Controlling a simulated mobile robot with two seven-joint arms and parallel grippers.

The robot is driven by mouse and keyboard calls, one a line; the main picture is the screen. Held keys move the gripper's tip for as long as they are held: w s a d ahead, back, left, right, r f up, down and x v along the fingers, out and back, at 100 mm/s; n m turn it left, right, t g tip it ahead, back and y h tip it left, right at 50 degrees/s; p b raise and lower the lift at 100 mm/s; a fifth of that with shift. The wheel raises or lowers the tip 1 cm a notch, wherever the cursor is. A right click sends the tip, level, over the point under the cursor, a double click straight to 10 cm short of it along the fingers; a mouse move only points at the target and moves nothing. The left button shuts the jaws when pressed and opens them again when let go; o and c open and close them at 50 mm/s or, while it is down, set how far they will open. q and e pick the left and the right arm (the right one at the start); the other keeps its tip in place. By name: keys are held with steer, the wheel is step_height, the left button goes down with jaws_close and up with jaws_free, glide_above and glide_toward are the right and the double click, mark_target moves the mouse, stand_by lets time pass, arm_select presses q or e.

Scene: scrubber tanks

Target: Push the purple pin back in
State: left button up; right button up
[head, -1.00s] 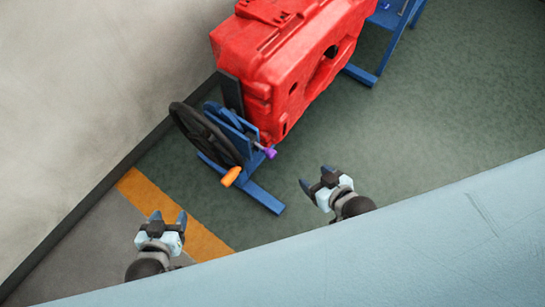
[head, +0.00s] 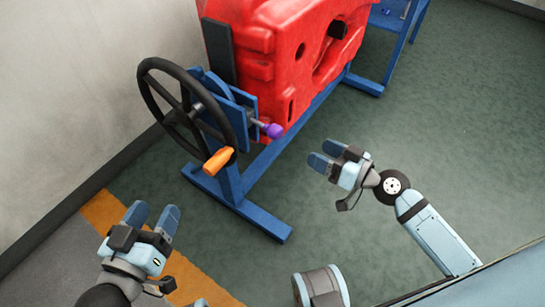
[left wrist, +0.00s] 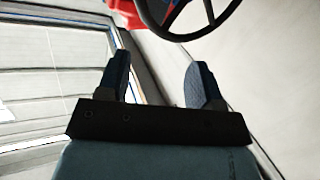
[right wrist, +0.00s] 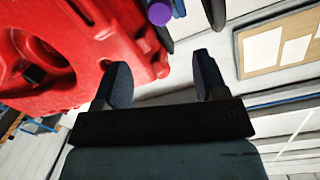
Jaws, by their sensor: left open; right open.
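The purple pin (head: 273,131) sticks out from the blue bracket beside the black handwheel (head: 187,110), with a length of metal shaft showing behind its knob. Its purple knob also shows at the top of the right wrist view (right wrist: 159,13). My right gripper (head: 331,155) is open and empty, to the right of and a little below the pin, apart from it. My left gripper (head: 152,217) is open and empty, below the handwheel at the lower left. The left wrist view shows its two fingers (left wrist: 158,82) with nothing between them.
An orange handle (head: 218,161) sits on the wheel's lower rim. The red tank (head: 285,60) rests on a blue stand (head: 255,215) whose foot reaches forward. A wall is at the left. Green floor at the right is mostly clear.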

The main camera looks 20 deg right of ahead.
mark_target(280, 134)
steer(key=shift+y, duration=0.5)
steer(key=x, duration=0.4)
steer(key=b+x, duration=0.1)
steer(key=x, duration=0.4)
steer(key=f+x, duration=0.1)
steer(key=x, duration=0.4)
steer(key=shift+w+d, duration=0.2)
arm_select(q)
steer(key=shift+s+r+t+h, duration=0.3)
steer(key=shift+s+t, duration=0.15)
steer(key=shift+t, duration=0.15)
